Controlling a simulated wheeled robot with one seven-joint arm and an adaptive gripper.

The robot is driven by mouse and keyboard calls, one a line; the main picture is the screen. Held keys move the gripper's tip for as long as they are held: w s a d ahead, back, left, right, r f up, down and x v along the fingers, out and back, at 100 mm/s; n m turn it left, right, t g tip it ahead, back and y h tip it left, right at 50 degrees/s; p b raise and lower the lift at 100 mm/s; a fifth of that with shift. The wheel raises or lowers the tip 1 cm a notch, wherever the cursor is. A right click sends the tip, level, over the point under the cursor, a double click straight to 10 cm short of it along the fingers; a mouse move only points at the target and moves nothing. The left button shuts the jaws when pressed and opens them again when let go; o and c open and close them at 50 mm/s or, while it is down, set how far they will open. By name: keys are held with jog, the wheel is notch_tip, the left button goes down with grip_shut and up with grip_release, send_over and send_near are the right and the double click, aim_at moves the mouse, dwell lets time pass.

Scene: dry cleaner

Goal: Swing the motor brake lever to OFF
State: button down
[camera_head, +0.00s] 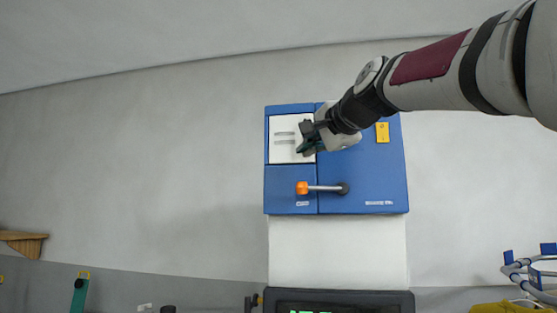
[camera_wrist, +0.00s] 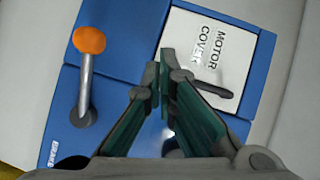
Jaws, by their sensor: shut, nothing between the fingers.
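The motor brake lever (camera_head: 324,188) is on the lower front of a blue wall cabinet (camera_head: 365,170). Its grey bar lies level in the head view, with an orange knob (camera_head: 302,188) at the left end and a dark pivot (camera_head: 343,188) at the right. In the wrist view the lever (camera_wrist: 85,80) is at the left, its orange knob (camera_wrist: 89,39) at the top. My gripper (camera_head: 304,141) is shut and empty, above the lever and in front of the white panel; its fingertips (camera_wrist: 164,62) also show in the wrist view, apart from the lever. No OFF mark is readable.
A white panel lettered MOTOR COVER (camera_wrist: 190,35) is on the cabinet's upper left. A yellow tag (camera_head: 382,132) is at the upper right, near my arm. A dark display unit (camera_head: 340,297) is below. The wall left of the cabinet is clear.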

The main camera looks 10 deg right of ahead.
jog(key=s+a+r+b, duration=0.1)
jog(key=s+r, duration=0.4)
jog(key=s, duration=0.3)
jog(key=shift+a, duration=0.25)
